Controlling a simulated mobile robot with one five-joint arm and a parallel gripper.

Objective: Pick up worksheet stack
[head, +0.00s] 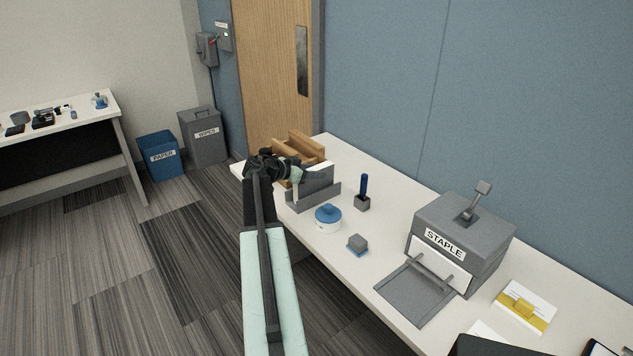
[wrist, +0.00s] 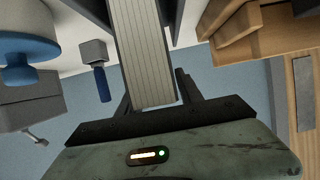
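The worksheet stack (head: 318,176) is white and stands in a grey holder (head: 314,197) near the far left end of the white table. In the wrist view the stack (wrist: 143,55) shows its striped page edges and reaches down between my dark fingers. My gripper (head: 292,170) is at the left side of the holder in the head view. In the wrist view my gripper (wrist: 157,92) looks open around the end of the stack, with a gap beside the right finger. The fingertips are partly hidden, and I cannot make out contact.
A wooden rack (head: 305,147) stands close behind the holder. A blue-lidded white pot (head: 328,218), a blue-handled stamp (head: 363,192) and a small grey block (head: 357,243) stand nearby. A grey staple machine (head: 462,240) is further right. Bins stand on the floor at left.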

